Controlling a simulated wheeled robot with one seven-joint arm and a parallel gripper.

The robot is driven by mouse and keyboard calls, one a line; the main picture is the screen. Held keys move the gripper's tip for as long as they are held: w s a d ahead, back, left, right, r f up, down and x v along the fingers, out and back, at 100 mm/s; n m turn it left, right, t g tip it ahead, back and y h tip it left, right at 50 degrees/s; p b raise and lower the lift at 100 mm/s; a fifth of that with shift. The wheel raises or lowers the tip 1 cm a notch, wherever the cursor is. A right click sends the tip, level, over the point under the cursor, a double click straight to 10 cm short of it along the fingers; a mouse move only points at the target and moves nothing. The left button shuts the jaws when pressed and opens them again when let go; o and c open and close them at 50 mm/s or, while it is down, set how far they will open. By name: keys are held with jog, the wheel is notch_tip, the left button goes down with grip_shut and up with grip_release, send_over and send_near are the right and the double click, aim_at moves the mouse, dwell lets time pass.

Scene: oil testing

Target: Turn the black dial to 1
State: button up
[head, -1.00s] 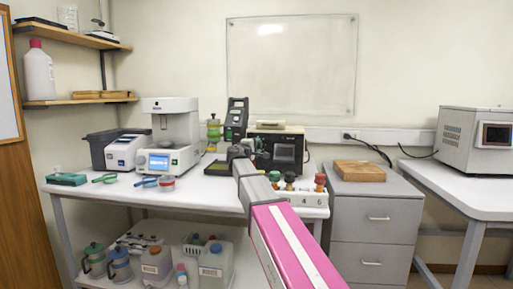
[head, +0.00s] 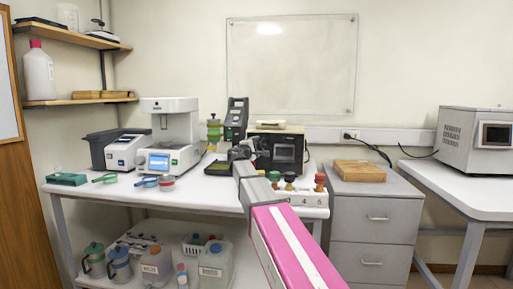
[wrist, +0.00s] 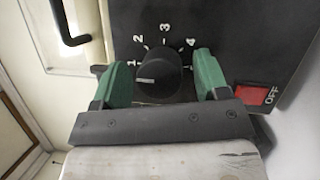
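The black dial (wrist: 158,78) is in the middle of the wrist view, on a dark panel (wrist: 225,25) with the numbers 1 to 4 around it. Its white pointer line points left, a little below the 1. My gripper (wrist: 161,72) is open, with one green finger on each side of the dial. Visible gaps separate both fingers from the knob. In the head view my gripper (head: 239,153) is beside the black box-shaped device (head: 281,150), and the dial is hidden there.
A red switch marked OFF (wrist: 251,94) is right of the dial in the wrist view. A black handle-like bar (wrist: 70,25) is at upper left. In the head view, a white tester (head: 170,135) stands to the left, and a rack with coloured knobs (head: 313,198) is at the table's front.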

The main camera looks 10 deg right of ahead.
jog(key=v, duration=1.1)
jog(key=shift+w, duration=0.1)
